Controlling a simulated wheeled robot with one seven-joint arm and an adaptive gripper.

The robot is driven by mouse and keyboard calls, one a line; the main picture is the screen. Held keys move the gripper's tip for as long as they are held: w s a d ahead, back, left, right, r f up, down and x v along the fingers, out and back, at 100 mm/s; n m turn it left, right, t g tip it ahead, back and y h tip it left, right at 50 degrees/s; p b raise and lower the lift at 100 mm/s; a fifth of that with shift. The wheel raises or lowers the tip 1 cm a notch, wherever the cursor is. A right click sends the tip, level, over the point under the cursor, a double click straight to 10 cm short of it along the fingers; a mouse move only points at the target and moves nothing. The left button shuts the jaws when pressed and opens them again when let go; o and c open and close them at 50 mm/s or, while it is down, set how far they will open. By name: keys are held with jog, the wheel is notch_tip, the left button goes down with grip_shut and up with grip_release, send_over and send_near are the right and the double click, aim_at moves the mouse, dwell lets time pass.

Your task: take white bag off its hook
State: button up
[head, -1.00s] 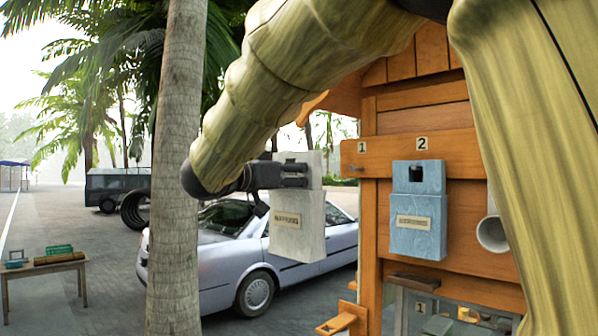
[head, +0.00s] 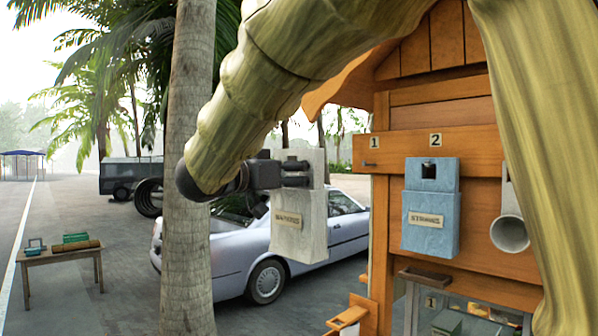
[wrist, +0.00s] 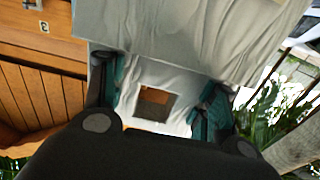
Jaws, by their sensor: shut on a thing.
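The white bag (head: 300,222) hangs upright from my gripper (head: 300,176), to the left of the orange wooden stall and apart from it. It has a label on its front and a raised back panel at the top. The hook (head: 370,164) under the number 1 on the stall's board is bare. In the wrist view, my gripper (wrist: 158,105) is shut on the bag's top panel (wrist: 175,80), with a finger on each side of the square hole. The bag's lower part runs out of the wrist view at the top.
A blue bag (head: 430,210) hangs under number 2, with a white cup-like holder (head: 509,233) to its right. A palm trunk (head: 190,120) stands close left of my gripper. A silver car (head: 255,250) and a small table (head: 60,258) are behind.

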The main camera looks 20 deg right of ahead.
dwell(0.3)
jog(key=shift+p+v, duration=0.7)
jog(key=shift+v, duration=1.85)
